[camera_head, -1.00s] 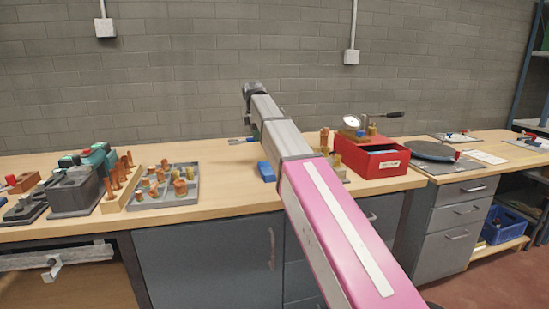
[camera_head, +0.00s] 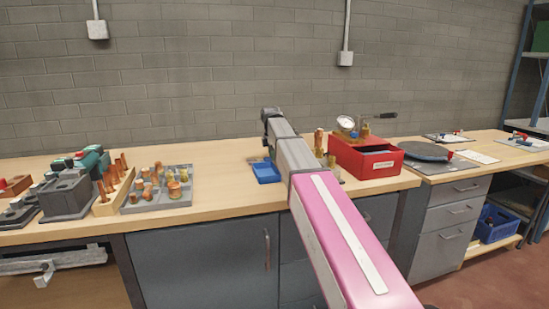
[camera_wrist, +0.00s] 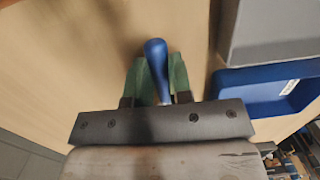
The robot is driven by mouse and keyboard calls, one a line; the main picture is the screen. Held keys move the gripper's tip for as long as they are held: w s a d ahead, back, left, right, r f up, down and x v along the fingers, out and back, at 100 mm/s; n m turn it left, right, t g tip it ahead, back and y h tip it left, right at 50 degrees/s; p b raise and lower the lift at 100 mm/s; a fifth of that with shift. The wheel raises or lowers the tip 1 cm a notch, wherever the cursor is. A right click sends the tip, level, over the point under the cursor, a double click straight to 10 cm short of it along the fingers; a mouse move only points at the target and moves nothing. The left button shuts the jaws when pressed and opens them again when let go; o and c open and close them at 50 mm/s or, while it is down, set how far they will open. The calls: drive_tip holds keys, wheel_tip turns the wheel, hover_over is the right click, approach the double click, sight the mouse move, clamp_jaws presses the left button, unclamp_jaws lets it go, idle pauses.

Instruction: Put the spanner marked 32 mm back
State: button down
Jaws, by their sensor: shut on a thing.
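My gripper (camera_wrist: 157,80) is shut on a blue-handled tool (camera_wrist: 156,58), which I take to be the spanner. The rounded blue end stands up between the green fingers. The rest of the tool is hidden, and no size mark is legible. In the head view my arm reaches over the bench and hides the fingers. A blue tray (camera_wrist: 257,88) with a white label lies to the right of the gripper in the wrist view. In the head view the blue tray (camera_head: 266,172) sits on the bench just left of my arm.
A grey block or case (camera_wrist: 270,30) is beside the blue tray in the wrist view. A grey tray of copper fittings (camera_head: 178,199) stands to the left. A red box (camera_head: 366,158) with a gauge is right of my arm. Bare bench (camera_head: 222,160) lies left of the blue tray.

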drive_tip(key=shift+f, duration=0.3)
drive_tip(key=c, duration=1)
unclamp_jaws()
drive_tip(key=shift+f, duration=0.1)
drive_tip(key=shift+c, duration=0.2)
wheel_tip(320, 180, up, 12)
drive_tip(key=a, duration=0.1)
drive_tip(key=shift+w+a, duration=0.1)
